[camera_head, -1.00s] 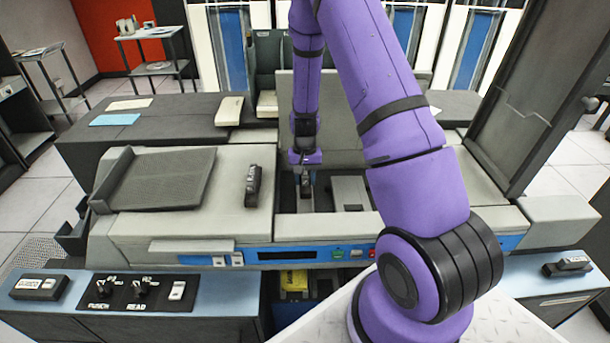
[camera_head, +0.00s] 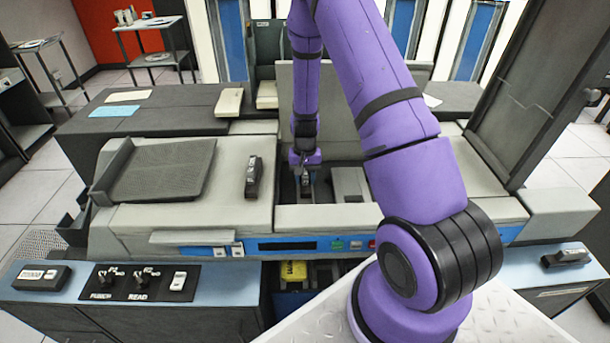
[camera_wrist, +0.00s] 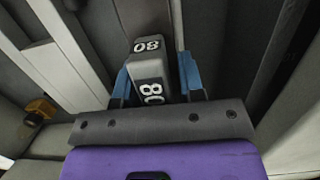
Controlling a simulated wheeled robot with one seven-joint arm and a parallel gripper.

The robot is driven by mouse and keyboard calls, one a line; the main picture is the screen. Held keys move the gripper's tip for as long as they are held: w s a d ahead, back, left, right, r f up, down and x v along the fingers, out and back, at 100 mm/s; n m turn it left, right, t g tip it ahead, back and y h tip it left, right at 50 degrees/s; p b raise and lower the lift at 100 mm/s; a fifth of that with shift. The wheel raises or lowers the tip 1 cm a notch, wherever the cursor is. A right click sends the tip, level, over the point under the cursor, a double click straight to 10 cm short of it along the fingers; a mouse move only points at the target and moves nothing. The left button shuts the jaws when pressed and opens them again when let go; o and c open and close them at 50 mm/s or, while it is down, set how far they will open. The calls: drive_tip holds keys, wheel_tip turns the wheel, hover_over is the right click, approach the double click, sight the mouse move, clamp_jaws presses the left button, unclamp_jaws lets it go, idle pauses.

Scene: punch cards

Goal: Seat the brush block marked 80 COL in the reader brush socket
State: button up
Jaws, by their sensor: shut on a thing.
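The brush block marked 80 (camera_wrist: 149,68) is a grey block with white lettering. In the wrist view it sits between the blue fingers of my gripper (camera_wrist: 158,84), which is shut on it. In the head view my gripper (camera_head: 306,180) points down into the open bay in the middle of the machine, and the block there is small and mostly hidden. The reader brush socket cannot be made out beneath the block, so I cannot tell whether the block is seated or just above it.
Another dark block (camera_head: 253,177) lies on the left cover. More dark blocks rest on the front left ledge (camera_head: 41,277) and the right ledge (camera_head: 567,257). Pale bay walls (camera_wrist: 66,50) stand close around the gripper. A raised dark panel (camera_head: 530,95) stands at right.

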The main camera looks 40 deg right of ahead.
drive_tip(key=shift+f, duration=1.3)
drive_tip(key=shift+s+a+f, duration=0.1)
drive_tip(key=shift+s+f, duration=0.2)
drive_tip(key=shift+f, duration=0.2)
drive_tip(key=o, duration=0.9)
drive_tip(key=shift+f, duration=0.1)
drive_tip(key=shift+o, duration=0.3)
drive_tip(key=shift+w+r, duration=0.25)
drive_tip(key=shift+r, duration=0.3)
drive_tip(key=shift+o, duration=0.9)
drive_tip(key=r, duration=0.7)
drive_tip(key=w+d+r, duration=0.1)
drive_tip(key=r, duration=0.3)
drive_tip(key=shift+w, duration=0.1)
